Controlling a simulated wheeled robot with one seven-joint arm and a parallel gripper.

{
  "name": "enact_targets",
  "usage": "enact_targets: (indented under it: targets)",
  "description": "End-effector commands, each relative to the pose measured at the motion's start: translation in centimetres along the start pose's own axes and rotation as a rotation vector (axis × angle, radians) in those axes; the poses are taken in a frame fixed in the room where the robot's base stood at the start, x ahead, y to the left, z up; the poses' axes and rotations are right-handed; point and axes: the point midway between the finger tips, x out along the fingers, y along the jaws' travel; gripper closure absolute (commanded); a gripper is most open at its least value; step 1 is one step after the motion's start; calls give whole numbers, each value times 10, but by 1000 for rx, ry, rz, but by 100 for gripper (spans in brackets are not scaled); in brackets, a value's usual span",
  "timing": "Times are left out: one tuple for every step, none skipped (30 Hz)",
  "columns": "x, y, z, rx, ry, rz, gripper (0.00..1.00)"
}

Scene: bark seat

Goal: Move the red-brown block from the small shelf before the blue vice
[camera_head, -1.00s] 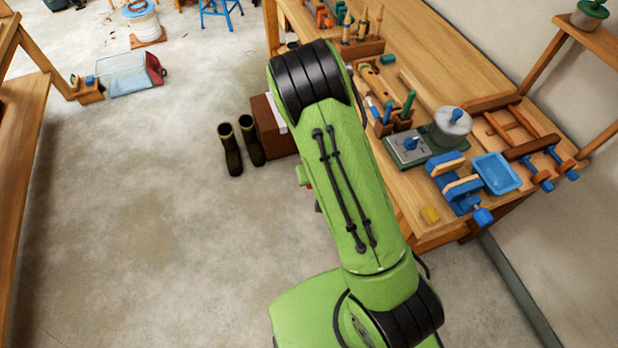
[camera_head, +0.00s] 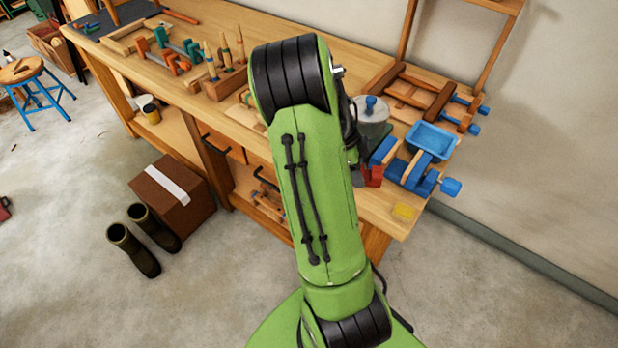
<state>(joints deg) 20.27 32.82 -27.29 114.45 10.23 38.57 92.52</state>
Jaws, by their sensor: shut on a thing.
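The red-brown block (camera_head: 374,177) shows just right of my arm, at the front left of the blue vice (camera_head: 384,150). My gripper (camera_head: 360,178) is mostly hidden behind my green arm; a small dark part shows beside the block, and it is shut on the block. Whether the block touches the bench top (camera_head: 380,210) cannot be told. The vice stands near the bench's right end. A wooden shelf (camera_head: 497,5) on uprights is partly in view at the top right.
A carton (camera_head: 172,197) and boots (camera_head: 137,248) stand on the floor.

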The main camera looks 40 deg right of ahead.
Motion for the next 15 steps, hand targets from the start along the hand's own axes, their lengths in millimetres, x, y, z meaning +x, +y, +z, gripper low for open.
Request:
enact_targets:
  targets:
    - [9, 3, -15, 126, -2, 48, 84]
    - [10, 6, -22, 192, -2, 77, 84]
    - [10, 9, -30, 264, -2, 108, 84]
    - [10, 11, -35, 307, -2, 127, 84]
    - [10, 13, -39, 344, -2, 142, 84]
    - [10, 15, -42, 376, -1, 156, 84]
    - [9, 16, -44, 390, -1, 164, 84]
    - [10, 16, -44, 398, -1, 168, 84]
    - [10, 17, -44, 401, 0, 170, 84]
    - [11, 17, -44, 401, 0, 170, 84]
    - [12, 17, -43, 400, 0, 170, 84]
    - [15, 17, -42, 399, 0, 169, 84]
    - [17, 17, -41, 399, 0, 169, 84]
    - [20, 17, -40, 398, 0, 169, 84]
    - [23, 17, -38, 398, 1, 168, 84]
